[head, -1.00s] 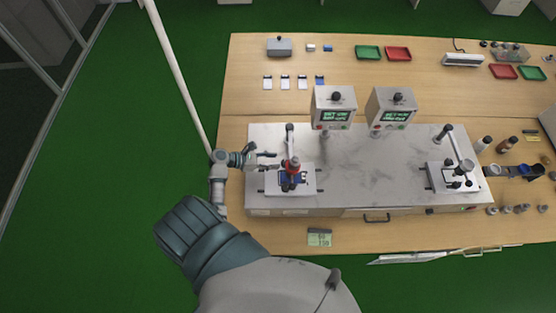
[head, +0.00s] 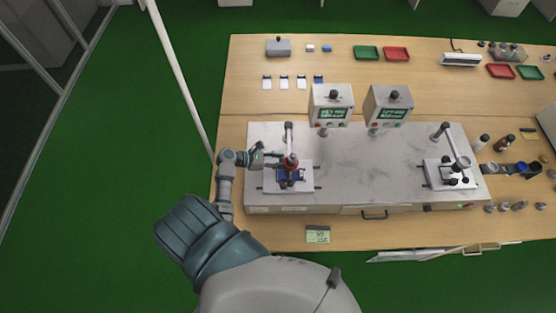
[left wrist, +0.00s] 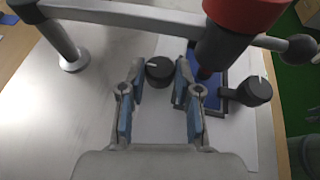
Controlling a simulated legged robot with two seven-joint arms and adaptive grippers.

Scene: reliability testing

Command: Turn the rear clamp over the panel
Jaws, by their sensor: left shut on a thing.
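The blue panel (head: 284,178) lies in the white plate fixture on the left of the grey bench, under a red and black tool head (head: 291,160) on a post. It is partly hidden, and its blue surface also shows in the left wrist view (left wrist: 212,98). The rear clamp, a black round knob (left wrist: 159,70), sits beside the panel. My left gripper (head: 274,156) is shut on this knob, with a blue-padded finger on either side in the left wrist view (left wrist: 160,82). Another black clamp (left wrist: 252,91) stands at the panel's other side. My right gripper is not in view.
The tool's metal arm (left wrist: 150,14) crosses close above the fingers, and its post (left wrist: 66,45) stands at the left. Two display boxes (head: 331,104) (head: 388,105) stand behind. A second fixture (head: 449,174) is at right; the bench middle is clear.

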